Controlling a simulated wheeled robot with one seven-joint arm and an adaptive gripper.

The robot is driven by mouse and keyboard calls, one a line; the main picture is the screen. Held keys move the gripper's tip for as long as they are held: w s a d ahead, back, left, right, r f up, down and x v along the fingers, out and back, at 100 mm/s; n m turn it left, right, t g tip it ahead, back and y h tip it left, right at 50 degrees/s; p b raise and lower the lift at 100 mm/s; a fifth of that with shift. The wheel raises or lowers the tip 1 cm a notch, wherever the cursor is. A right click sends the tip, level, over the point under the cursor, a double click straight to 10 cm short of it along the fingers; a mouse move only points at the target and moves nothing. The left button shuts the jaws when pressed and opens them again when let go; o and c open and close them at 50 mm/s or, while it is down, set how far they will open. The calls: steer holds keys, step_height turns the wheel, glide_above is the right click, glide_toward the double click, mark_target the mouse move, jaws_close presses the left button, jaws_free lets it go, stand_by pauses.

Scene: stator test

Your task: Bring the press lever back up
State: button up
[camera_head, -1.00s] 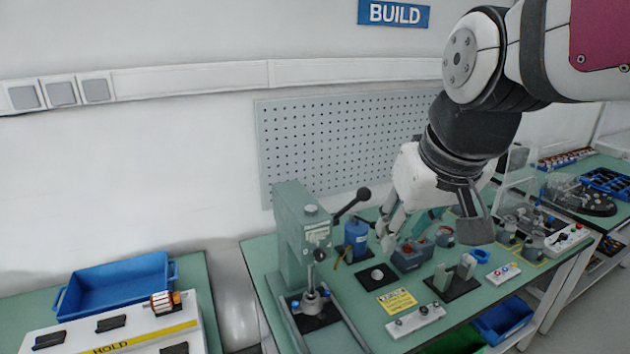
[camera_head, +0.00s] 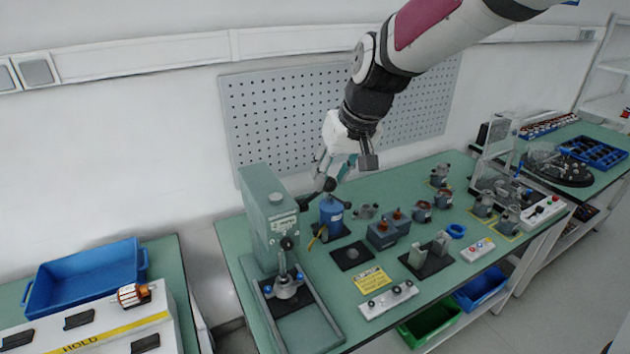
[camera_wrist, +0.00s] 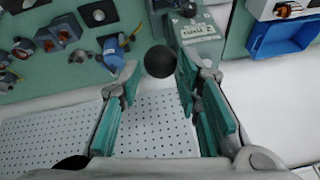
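The green press (camera_head: 262,222) stands at the near left of the bench. Its dark lever (camera_head: 309,203) slants up to the right from the press and ends in a black ball knob (camera_head: 329,184). My gripper (camera_head: 325,172) is at the knob, pointing down. In the wrist view the knob (camera_wrist: 159,61) shows between the tips of my open gripper (camera_wrist: 156,68), nearer the right-hand finger. I cannot tell whether that finger touches it. The press head (camera_wrist: 197,28) shows just beyond. The lever's shaft is mostly hidden behind the knob in the wrist view.
Stator parts, a yellow card (camera_head: 371,281) and a switch box (camera_head: 388,300) lie farther right. A pegboard (camera_head: 290,120) is on the wall behind. A blue bin (camera_head: 85,280) is at left.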

mark_target(313, 194)
steer(key=b+x, duration=0.3)
steer(key=x, duration=0.4)
steer(key=shift+w+b, duration=0.1)
steer(key=shift+b, duration=0.3)
steer(key=shift+a+f+b, duration=0.1)
steer(key=shift+f+b, duration=0.25)
steer(key=shift+f, duration=0.2)
jaws_close()
